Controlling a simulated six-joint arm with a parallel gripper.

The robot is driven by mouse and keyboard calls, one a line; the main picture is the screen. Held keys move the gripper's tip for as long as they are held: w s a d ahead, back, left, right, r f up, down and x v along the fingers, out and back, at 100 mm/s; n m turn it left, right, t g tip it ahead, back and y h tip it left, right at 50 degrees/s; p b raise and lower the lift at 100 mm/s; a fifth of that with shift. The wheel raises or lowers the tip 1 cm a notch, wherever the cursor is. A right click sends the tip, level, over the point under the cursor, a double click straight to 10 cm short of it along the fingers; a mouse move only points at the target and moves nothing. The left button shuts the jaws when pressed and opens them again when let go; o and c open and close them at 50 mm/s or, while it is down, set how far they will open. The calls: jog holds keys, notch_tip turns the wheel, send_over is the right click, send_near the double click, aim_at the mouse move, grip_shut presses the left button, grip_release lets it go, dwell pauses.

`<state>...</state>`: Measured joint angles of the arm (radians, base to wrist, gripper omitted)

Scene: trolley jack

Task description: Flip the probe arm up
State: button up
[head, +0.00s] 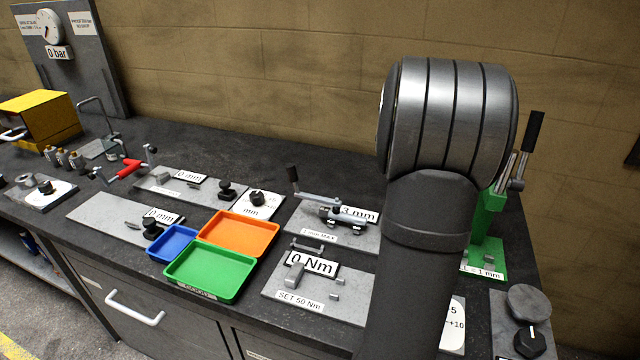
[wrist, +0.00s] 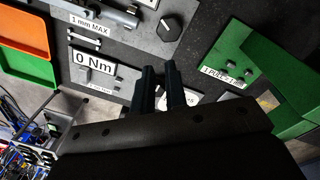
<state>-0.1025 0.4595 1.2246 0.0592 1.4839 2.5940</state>
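No part is labelled as the probe arm, and I cannot tell for certain which part it is. Part of this device (wrist: 110,12) shows at the top of the wrist view. My gripper (wrist: 160,72) shows two dark fingers with a narrow empty gap between them. It is over the bench, right of the "0 Nm" plate (wrist: 93,63). In the head view my arm hides it.
A green stand (head: 488,220) with a black-gripped lever (head: 534,132) is right of my arm. Blue (head: 172,243), orange (head: 262,234) and green (head: 210,287) trays lie left. A black knob (head: 529,342) is at front right.

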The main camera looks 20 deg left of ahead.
jog(key=a+f+n, duration=0.1)
jog(key=n, duration=0.1)
jog(key=n+y, duration=0.1)
jog(key=a+f+n+g+y, duration=0.1)
jog(key=n, duration=0.1)
jog(key=shift+s+a+f+n, duration=0.3)
jog(key=shift+s+f, duration=0.05)
grip_shut()
jog(key=w+a+n+y, duration=0.1)
jog(key=a+n+y, duration=0.2)
jog(key=n, duration=0.9)
jog(key=w+a+f+n+g+y, duration=0.1)
jog(key=w+a+n+y, duration=0.1)
jog(key=n+y, duration=0.8)
jog(key=a+n, duration=0.1)
jog(key=n, duration=0.1)
jog(key=shift+a+n+g, duration=0.2)
jog(key=shift+n+g, duration=0.1)
jog(key=shift+n, duration=0.1)
jog(key=shift+a+f, duration=0.1)
jog(key=x, duration=1.4)
